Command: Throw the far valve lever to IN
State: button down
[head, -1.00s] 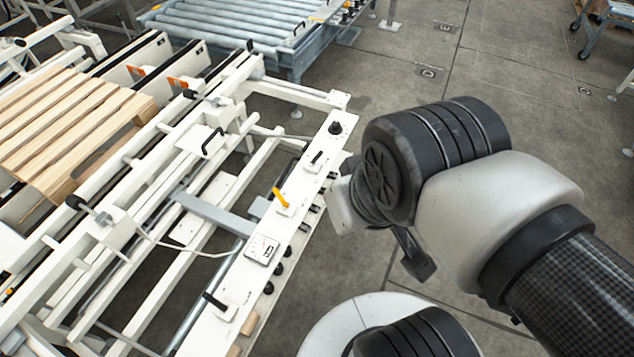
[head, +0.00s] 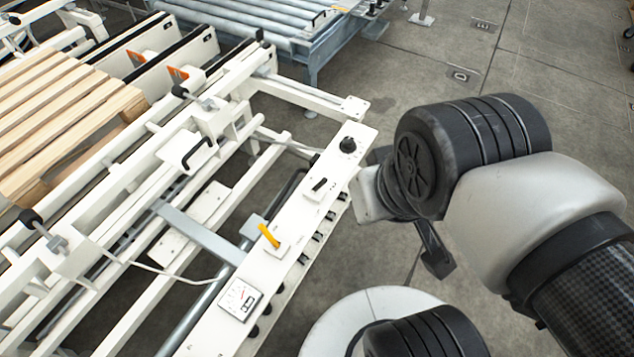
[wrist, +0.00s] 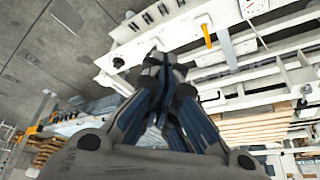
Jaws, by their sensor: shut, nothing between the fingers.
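The far valve lever (head: 319,184) is a short black handle on a white block near the far end of the white control panel (head: 284,215). In the head view it stands clear to the left of my arm. My gripper (wrist: 158,60) shows in the wrist view with its fingers together and empty, in front of the panel. There its fingertips cover the part of the panel between the black knob and the yellow lever, so I cannot make out the far lever. In the head view my wrist hides the fingers.
A black knob (head: 348,145) sits beyond the far lever; a yellow lever (head: 268,236) and a gauge (head: 240,299) sit nearer. White conveyor rails and a wooden pallet (head: 60,115) lie left, a roller conveyor (head: 250,22) behind. Open floor (head: 420,70) lies right of the panel.

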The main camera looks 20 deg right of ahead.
jog(key=w+d+f+m+g+y+p, duration=0.1)
jog(key=w+f+m+g+y+p, duration=0.3)
jog(key=w+f+m+y, duration=0.75)
jog(key=d+f+m+t+h+p, duration=0.1)
jog(key=d+f+m+t+p, duration=0.1)
jog(key=d+f+m+t, duration=0.3)
jog(key=d+f+m+t+h+p, duration=0.1)
jog(key=d+f+m+t, duration=0.4)
jog(key=f+m, duration=0.8)
jog(key=shift+d+f+t+h+p, duration=0.2)
jog(key=shift+f+t+h+p, duration=0.2)
jog(key=shift+f+h, duration=0.35)
jog(key=shift+w+f, duration=0.1)
